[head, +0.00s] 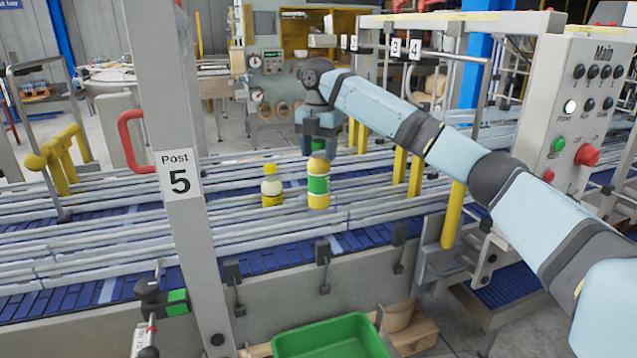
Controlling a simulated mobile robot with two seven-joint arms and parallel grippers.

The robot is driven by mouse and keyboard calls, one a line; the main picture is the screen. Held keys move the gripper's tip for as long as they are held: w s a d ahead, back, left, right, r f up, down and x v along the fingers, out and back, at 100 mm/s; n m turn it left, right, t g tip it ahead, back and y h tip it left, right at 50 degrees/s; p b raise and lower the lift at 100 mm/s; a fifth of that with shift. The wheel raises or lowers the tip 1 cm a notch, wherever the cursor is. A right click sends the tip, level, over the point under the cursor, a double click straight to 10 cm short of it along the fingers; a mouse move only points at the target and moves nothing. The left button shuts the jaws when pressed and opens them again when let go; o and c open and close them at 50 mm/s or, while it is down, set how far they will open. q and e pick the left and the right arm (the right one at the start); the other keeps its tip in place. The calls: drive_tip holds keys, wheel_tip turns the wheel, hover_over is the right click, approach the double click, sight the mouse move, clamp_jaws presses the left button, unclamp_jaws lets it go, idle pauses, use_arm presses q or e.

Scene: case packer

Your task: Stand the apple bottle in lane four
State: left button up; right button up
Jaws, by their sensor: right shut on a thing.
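My left gripper is not in view.
Metal rails (110,225) divide the blue conveyor into lanes. Yellow uprights (400,165) stand right of the bottles, near a control panel (585,110). A green bin (330,338) sits below the front edge.

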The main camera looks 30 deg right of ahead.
sight(319, 180)
drive_tip(key=f, duration=0.3)
drive_tip(key=shift+s, duration=0.35)
drive_tip(key=f, duration=0.2)
drive_tip(key=f+p, duration=0.1)
drive_tip(key=f, duration=0.1)
drive_tip(key=shift+w+a, duration=0.1)
drive_tip(key=shift+w, duration=0.1)
drive_tip(key=shift+f, duration=0.25)
drive_tip(key=shift+s, duration=0.1)
drive_tip(key=o, duration=1.1)
drive_tip(key=shift+f, duration=0.1)
drive_tip(key=o, duration=0.3)
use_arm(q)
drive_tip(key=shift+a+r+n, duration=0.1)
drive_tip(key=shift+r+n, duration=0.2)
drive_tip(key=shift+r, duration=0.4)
